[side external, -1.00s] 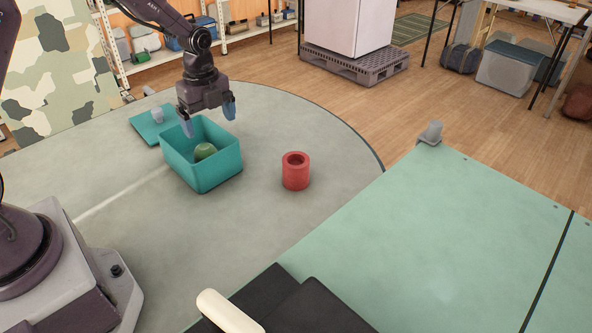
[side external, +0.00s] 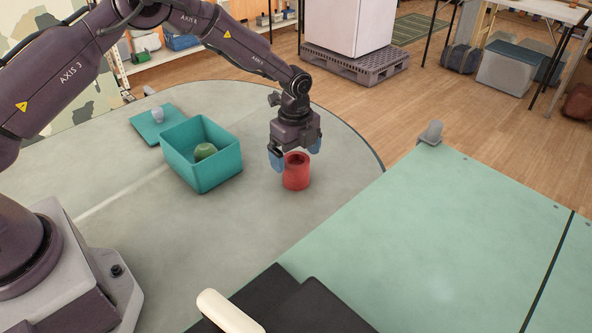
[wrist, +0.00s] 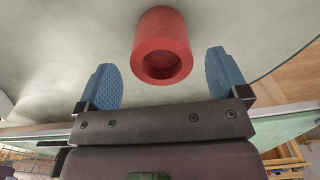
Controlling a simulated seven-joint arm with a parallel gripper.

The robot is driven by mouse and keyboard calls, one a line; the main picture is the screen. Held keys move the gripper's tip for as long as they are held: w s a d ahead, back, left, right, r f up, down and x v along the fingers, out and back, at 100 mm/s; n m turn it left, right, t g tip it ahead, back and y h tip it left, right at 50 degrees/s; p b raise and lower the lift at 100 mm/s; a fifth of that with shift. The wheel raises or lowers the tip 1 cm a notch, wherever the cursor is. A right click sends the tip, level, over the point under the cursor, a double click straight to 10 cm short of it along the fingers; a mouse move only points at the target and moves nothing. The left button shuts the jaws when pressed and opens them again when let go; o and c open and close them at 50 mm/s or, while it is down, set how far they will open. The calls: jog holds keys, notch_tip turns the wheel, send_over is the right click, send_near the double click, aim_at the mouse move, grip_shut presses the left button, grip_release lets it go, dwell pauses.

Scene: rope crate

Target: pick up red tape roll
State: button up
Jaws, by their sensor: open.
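The red tape roll (side external: 296,174) stands upright on the round grey-green table, to the right of the teal crate. My gripper (side external: 295,152) is over the roll, with its blue fingers spread and its tips near the roll's top. In the wrist view, the roll (wrist: 162,37) lies ahead of the open gripper (wrist: 161,80), and its hollow end faces the camera. No finger visibly touches the roll in the wrist view. The gripper is empty.
The teal crate (side external: 213,176) holds a green object (side external: 205,151). A teal panel (side external: 156,126) with a small grey item (side external: 158,114) lies behind it. A pale green table (side external: 450,240) stands at the right. The table in front of the roll is clear.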

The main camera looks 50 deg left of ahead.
aim_at(296, 159)
jog(key=shift+w+f, duration=0.1)
jog(key=shift+f, duration=2.6)
jog(key=c, duration=1.2)
jog(key=shift+r, duration=0.15)
jog(key=shift+r, duration=0.55)
jog(key=s+r, duration=1.1)
jog(key=s, duration=0.3)
jog(key=shift+a+r, duration=0.25)
jog(key=shift+r, duration=0.1)
